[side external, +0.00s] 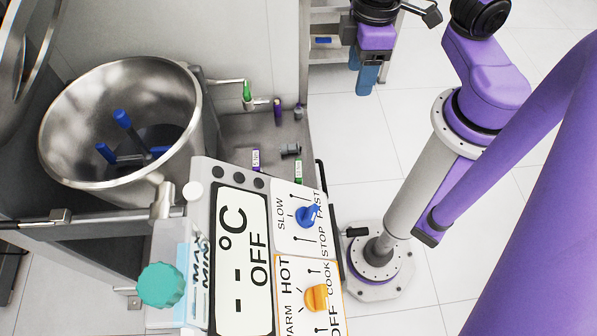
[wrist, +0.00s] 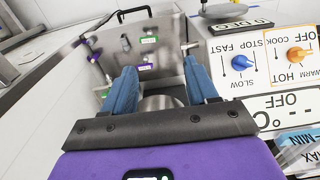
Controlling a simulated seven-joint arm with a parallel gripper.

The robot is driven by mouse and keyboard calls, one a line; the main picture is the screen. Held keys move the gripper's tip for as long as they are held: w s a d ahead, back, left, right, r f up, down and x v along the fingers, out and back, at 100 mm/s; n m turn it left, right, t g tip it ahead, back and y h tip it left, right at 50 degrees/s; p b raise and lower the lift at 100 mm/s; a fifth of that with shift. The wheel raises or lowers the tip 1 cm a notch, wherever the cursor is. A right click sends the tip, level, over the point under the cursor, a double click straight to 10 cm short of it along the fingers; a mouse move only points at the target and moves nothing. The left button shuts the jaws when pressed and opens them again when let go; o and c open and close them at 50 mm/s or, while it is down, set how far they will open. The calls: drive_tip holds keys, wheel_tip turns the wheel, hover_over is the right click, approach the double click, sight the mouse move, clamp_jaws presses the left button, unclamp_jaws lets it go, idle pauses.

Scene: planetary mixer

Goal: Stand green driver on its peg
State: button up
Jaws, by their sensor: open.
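A small green handle-like piece (side external: 247,91), which looks like the green driver, is tilted beside the bowl's right rim, near a thin metal rod. A green spot in the wrist view (wrist: 104,93) may be the same piece. A green label (side external: 298,168) sits on the grey shelf; it also shows in the wrist view (wrist: 148,40). I cannot make out which post is the green driver's peg. My gripper (side external: 367,86) is open and empty, to the right of the shelf and apart from the driver. Its two blue fingers are spread in the wrist view (wrist: 161,67).
A purple-topped piece (side external: 277,112) stands on the shelf (side external: 232,130), with a purple label (side external: 256,160) and a grey fitting (side external: 290,150) nearby. The steel mixing bowl (side external: 75,110) is at left. The control panel (side external: 240,240) with blue and orange knobs is in front.

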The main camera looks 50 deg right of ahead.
drive_tip(key=w+a+f+m, duration=0.3)
drive_tip(key=w+f+m, duration=0.2)
drive_tip(key=w+f, duration=0.1)
drive_tip(key=m, duration=1.4)
hover_over(300, 167)
wheel_tip(300, 167, down, 25)
wheel_tip(300, 167, down, 11)
drive_tip(key=shift+f, duration=0.15)
drive_tip(key=shift+a+f, duration=0.2)
drive_tip(key=shift+f, duration=1.15)
drive_tip(key=shift+a+f, duration=0.15)
drive_tip(key=shift+f, duration=1.2)
clamp_jaws()
